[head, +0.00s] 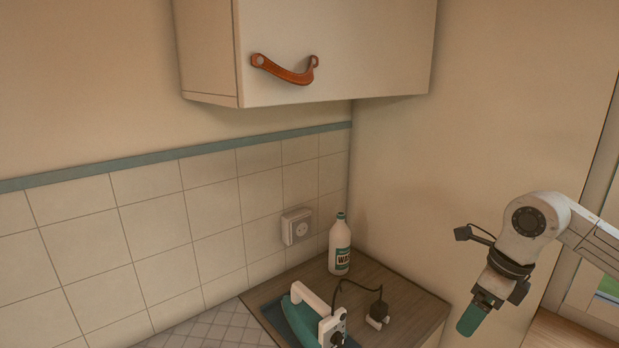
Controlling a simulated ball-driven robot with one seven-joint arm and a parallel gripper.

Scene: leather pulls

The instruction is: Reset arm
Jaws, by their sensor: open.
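My arm comes in from the right edge and bends down at a pale rounded joint. My gripper (471,316), with teal fingers, points down at the lower right, to the right of the counter. It is open, and I see nothing held in it. The fingers overlap from this side, so the gap between them is hard to see. My gripper appears clear of the things on the counter.
A wall cabinet (350,50) with a brown leather pull (285,71) hangs above. The wooden counter (412,293) carries a white bottle (340,245), a teal and white iron (303,322) and its plug (376,312). A socket (297,228) is on the tiled wall.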

